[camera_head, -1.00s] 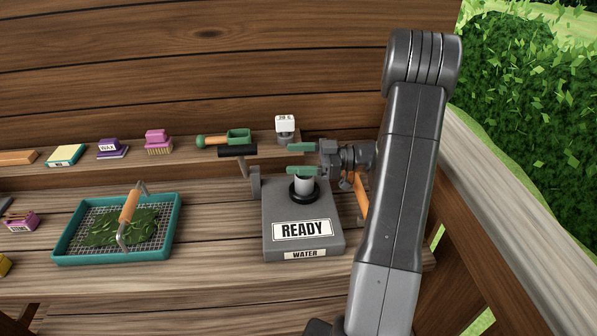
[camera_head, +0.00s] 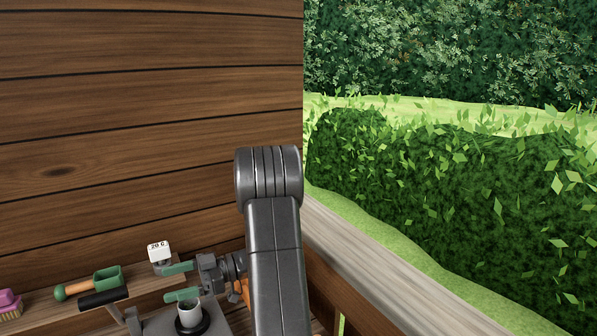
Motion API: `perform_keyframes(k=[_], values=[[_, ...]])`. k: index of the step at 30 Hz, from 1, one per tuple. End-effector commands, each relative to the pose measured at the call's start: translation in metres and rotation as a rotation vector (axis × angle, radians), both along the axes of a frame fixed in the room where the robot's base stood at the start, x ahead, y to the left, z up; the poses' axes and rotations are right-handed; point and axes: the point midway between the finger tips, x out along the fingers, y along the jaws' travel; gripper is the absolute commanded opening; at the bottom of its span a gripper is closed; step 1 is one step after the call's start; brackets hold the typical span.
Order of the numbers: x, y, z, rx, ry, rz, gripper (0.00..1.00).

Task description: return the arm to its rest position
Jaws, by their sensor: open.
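My gripper (camera_head: 181,281) shows at the lower left of the middle, its two green fingers apart with nothing between them. It is close to the upright metal spout (camera_head: 188,311) with a black collar on the grey water station, and appears just above or behind it. My dark grey arm rises to the right of it and bends at a rounded joint near the picture's middle. Most of the grey station (camera_head: 219,322) is cut off by the lower edge, and its labels are out of view.
On the shelf at left stand a white block marked 20 C (camera_head: 159,251), a green scoop (camera_head: 107,279) and a pink brush (camera_head: 9,303). A black-handled lever (camera_head: 103,298) stands beside the station. A plank wall is behind; a wooden rail (camera_head: 390,275) and hedge lie to the right.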

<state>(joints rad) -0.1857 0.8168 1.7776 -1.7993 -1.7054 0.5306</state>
Motion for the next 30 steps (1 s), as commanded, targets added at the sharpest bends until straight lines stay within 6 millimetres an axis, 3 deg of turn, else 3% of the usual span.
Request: perform_keyframes(k=[9,16,30], values=[[0.0,0.0,-0.052,-0.002,0.004,0.0,0.74],[0.0,0.0,-0.077,0.0,0.001,0.0,0.74],[0.0,0.0,-0.071,0.0,-0.001,0.0,0.74]])
